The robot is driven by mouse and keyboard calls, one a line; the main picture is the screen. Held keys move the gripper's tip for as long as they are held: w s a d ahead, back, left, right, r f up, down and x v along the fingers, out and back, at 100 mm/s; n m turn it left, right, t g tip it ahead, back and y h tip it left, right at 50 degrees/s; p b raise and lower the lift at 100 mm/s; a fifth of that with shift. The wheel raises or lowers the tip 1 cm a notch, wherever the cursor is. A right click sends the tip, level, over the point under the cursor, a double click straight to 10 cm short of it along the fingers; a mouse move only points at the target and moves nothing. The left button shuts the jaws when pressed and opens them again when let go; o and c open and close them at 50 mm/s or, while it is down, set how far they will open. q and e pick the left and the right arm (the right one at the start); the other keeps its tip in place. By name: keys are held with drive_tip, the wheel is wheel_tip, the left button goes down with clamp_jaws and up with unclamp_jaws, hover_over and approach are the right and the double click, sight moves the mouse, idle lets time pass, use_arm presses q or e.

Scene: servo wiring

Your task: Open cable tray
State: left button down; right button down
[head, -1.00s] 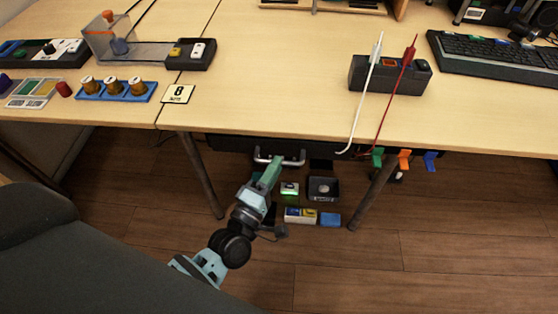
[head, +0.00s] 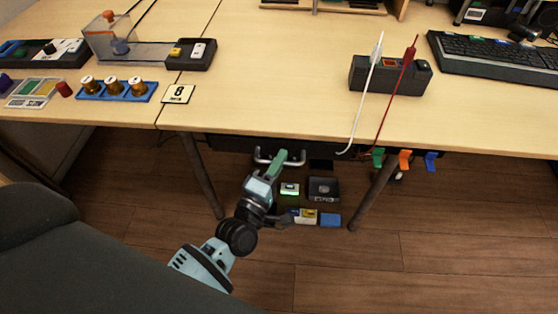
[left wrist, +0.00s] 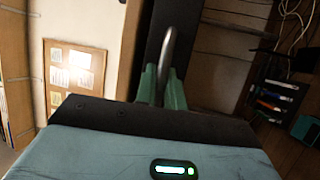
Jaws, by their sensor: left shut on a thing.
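The cable tray is a dark unit under the front edge of the desk, mostly hidden by the tabletop. Its light metal handle (head: 296,161) sticks out below the edge in the head view. In the left wrist view the handle (left wrist: 170,42) is a grey curved bar running between my fingers. My left gripper (head: 280,156) has green fingers shut on the handle; it also shows in the left wrist view (left wrist: 162,82). I cannot tell how far the tray stands out. My right gripper is not in view.
Small boxes and a black bin (head: 323,188) sit below the desk. A desk leg (head: 373,194) stands to their right. A white cable (head: 362,95) and a red cable (head: 396,90) hang over the front edge. Coloured clips (head: 404,159) hang at right. Open floor lies in front.

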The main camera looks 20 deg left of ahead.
use_arm(q)
drive_tip(key=s+d+p, duration=0.1)
drive_tip(key=s+d, duration=0.1)
drive_tip(key=s, duration=0.7)
drive_tip(key=s+d+p, duration=0.2)
drive_tip(key=s+d, duration=0.1)
drive_tip(key=s, duration=0.5)
drive_tip(key=shift+s, duration=0.4)
drive_tip(key=c, duration=1.5)
unclamp_jaws()
